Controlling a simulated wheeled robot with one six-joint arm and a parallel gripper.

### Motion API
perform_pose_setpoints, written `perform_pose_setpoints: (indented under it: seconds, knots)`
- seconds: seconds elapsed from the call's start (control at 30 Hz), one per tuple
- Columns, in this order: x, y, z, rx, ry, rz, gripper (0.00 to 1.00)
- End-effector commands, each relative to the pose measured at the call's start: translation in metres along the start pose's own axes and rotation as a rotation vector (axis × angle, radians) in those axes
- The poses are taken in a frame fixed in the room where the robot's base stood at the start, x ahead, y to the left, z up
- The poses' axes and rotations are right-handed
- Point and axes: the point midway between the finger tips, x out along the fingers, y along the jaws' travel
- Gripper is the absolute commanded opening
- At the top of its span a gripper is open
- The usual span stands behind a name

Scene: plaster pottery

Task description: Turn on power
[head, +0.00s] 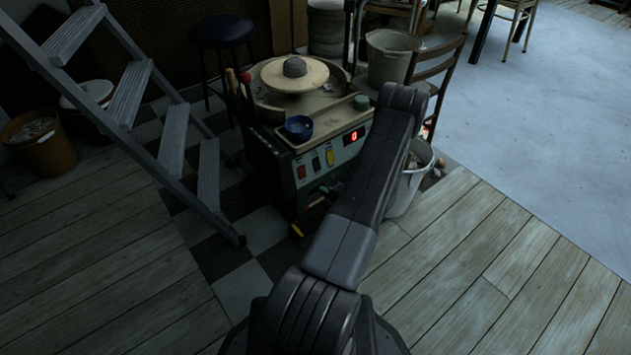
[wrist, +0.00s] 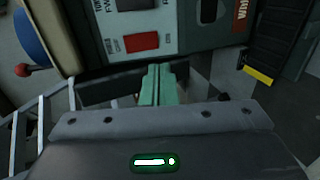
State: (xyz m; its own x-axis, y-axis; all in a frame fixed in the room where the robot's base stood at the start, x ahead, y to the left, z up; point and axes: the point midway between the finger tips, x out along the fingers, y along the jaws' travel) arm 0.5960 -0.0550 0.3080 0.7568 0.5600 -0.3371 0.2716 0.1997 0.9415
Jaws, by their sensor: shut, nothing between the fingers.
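The pottery wheel (head: 318,150) stands on the checkered floor, with a pale control panel on its front. A red switch (head: 301,171) is on the panel's left part, beside yellowish controls (head: 330,158). A red digital display (head: 354,136) is lit and reads 0. In the wrist view a rectangular red switch (wrist: 141,42) shows on the panel, with a dark switch (wrist: 138,4) above it. My gripper (wrist: 158,70) has its green fingers together, just below the red switch in that view. I cannot tell whether they touch the panel. In the head view the fingers are not clearly visible.
A grey step ladder (head: 130,95) stands to the left. A blue bowl (head: 299,128) sits on the wheel's tray. A white bucket (head: 410,180) is right of the wheel, and a chair (head: 440,65) stands behind. The plank floor in front is clear.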

Motion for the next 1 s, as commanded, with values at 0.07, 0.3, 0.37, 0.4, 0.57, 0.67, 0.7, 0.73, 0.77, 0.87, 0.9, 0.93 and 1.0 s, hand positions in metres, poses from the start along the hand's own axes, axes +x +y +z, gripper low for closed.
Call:
perform_pose_setpoints:
  seconds: [0.07,0.3,0.37,0.4,0.57,0.67,0.7,0.73,0.77,0.87,0.9,0.93,1.0]
  knots:
    - [-0.016,-0.002,0.001,0.002,-0.003,-0.001,0.0]
    - [-0.036,-0.009,0.0,-0.001,-0.001,0.0,0.0]
    - [-0.038,-0.009,0.0,-0.001,0.0,0.0,0.0]
    - [-0.038,-0.009,0.0,-0.001,0.0,0.0,0.0]
    - [-0.038,-0.01,0.0,-0.001,0.0,0.0,0.0]
    - [-0.038,-0.01,0.0,-0.001,0.0,0.0,0.0]
    - [-0.037,-0.01,0.0,-0.001,0.0,0.0,0.0]
    - [-0.037,-0.009,0.0,-0.001,0.0,0.0,0.0]
    - [-0.036,-0.009,0.0,-0.002,0.0,0.0,0.0]
    - [-0.032,-0.009,0.0,-0.002,0.001,0.0,0.0]
    - [-0.029,-0.008,0.0,-0.003,0.001,0.0,0.0]
    - [-0.027,-0.008,0.0,-0.003,0.002,0.0,0.0]
    - [-0.019,-0.006,-0.001,-0.003,0.003,0.0,0.0]
